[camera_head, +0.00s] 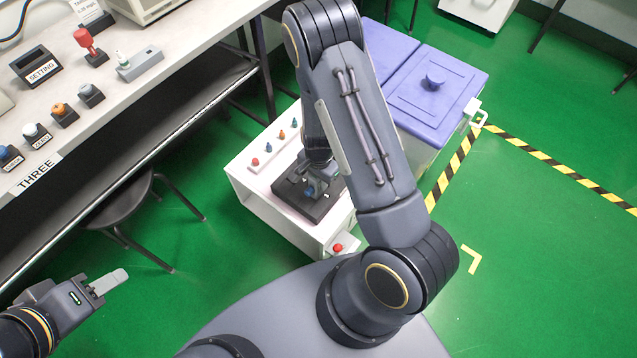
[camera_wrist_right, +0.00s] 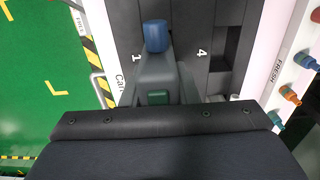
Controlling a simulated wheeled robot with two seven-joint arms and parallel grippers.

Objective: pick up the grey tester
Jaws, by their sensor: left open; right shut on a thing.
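The grey tester (camera_wrist_right: 156,73) has a blue cap at one end and a green patch on its face. In the right wrist view it sits between the fingers of my right gripper (camera_wrist_right: 160,86), which is shut on it. It is over the black slotted holder (camera_wrist_right: 205,30), near the marks 1 and 4; I cannot tell whether it still touches the slot. In the head view my right gripper (camera_head: 317,178) is over the holder (camera_head: 295,192), and the arm hides part of it. My left gripper (camera_head: 108,282) is open and empty over the floor.
The holder stands on a white cart (camera_head: 252,190) with several coloured-capped bottles along one side. A lilac-lidded bin (camera_head: 440,85) stands behind my right arm. A long bench (camera_head: 150,85) with several devices and a stool (camera_head: 115,205) are at left. Green floor is clear at right.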

